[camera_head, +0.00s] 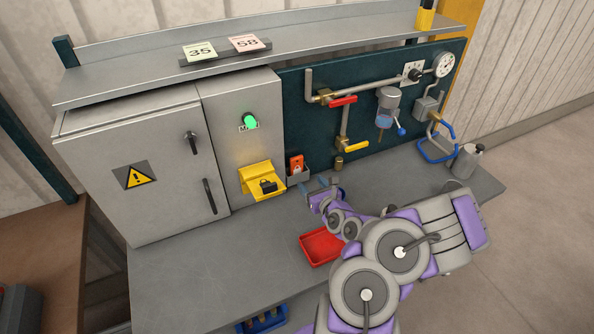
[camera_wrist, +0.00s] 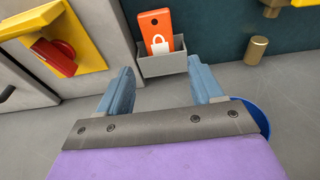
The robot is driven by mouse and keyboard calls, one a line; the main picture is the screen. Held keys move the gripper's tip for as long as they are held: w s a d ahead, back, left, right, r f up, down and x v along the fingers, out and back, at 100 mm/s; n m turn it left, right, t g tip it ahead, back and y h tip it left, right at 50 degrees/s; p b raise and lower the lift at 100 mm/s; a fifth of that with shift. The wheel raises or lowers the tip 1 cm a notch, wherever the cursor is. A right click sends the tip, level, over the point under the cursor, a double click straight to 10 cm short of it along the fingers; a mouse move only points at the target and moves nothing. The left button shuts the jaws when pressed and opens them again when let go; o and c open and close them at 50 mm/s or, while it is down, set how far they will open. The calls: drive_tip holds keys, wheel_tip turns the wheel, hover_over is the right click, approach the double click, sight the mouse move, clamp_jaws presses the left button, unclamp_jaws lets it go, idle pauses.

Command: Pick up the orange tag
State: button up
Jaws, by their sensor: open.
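The orange tag (camera_head: 297,165) stands upright in a small grey holder (camera_head: 298,180) on the dark teal panel, just right of the grey cabinet. In the wrist view the orange tag (camera_wrist: 155,30) shows a white padlock symbol, and its lower part is hidden inside the grey holder (camera_wrist: 163,62). My gripper (camera_head: 325,187) is just in front and to the right of the holder. In the wrist view my gripper (camera_wrist: 164,88) has its two blue-grey fingers wide apart, with nothing between them. The tag lies beyond the fingertips, between their directions and a little left of centre.
A brass fitting (camera_wrist: 256,48) is at right. A red tray (camera_head: 320,247) lies on the bench below my arm. The bench's left part is clear.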

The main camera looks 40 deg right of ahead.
sight(297, 167)
drive_tip(key=b+x, duration=0.2)
drive_tip(key=x, duration=0.8)
drive_tip(key=shift+w+d+r, duration=0.1)
drive_tip(key=shift+w+d, duration=0.05)
drive_tip(key=shift+w, duration=0.35)
drive_tip(key=shift+a+r, duration=0.15)
drive_tip(key=shift+a, duration=0.15)
drive_tip(key=shift+d, duration=0.25)
drive_tip(key=c, duration=0.6)
drive_tip(key=shift+c, duration=1.1)
drive_tip(key=shift+a, duration=0.1)
